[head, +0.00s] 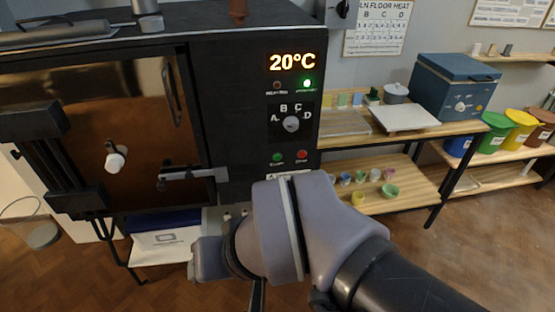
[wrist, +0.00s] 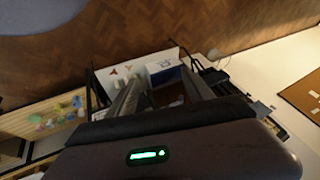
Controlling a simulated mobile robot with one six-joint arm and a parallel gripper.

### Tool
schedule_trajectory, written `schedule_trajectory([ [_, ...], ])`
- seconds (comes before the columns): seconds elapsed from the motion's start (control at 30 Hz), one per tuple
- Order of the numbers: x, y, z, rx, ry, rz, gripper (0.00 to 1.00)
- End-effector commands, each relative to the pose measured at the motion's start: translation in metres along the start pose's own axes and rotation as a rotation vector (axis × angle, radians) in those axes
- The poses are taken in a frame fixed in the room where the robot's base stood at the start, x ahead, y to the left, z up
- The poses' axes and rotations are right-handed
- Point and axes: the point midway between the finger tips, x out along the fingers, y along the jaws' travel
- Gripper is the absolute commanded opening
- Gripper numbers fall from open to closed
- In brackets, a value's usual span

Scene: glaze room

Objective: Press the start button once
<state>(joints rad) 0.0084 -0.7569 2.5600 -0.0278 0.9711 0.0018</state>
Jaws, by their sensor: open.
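The green start button (head: 277,157) sits low on the black kiln's control panel in the head view, left of a red button (head: 302,155). Its label is too small to read surely. Above them are a dial (head: 291,124) marked A to D, a lit green lamp (head: 307,84), a dark lamp (head: 277,86) and a display (head: 291,62) reading 20°C. My gripper (wrist: 160,74) is open in the wrist view, its two fingers apart with nothing between them. In the head view my arm hides it. The start button is not identifiable in the wrist view.
The kiln door (head: 110,130) is shut, with a handle and latch protruding. Right of the kiln, a wooden table (head: 445,129) holds a blue box (head: 458,87) and a white slab (head: 405,117). Small colored cups stand on its lower shelf (head: 410,198). Wooden floor is open at lower right.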

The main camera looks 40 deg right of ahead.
Motion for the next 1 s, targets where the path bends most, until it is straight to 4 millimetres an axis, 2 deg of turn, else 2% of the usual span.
schedule_trajectory([
  [0.03, 0.0000, 0.0000, 0.0000, 0.000, 0.000, 0.000, 0.52],
  [0.3, 0.0000, 0.0000, 0.0000, 0.000, 0.000, 0.000, 0.00],
  [1.0, 0.0000, 0.0000, 0.0000, 0.000, 0.000, 0.000, 0.00],
])
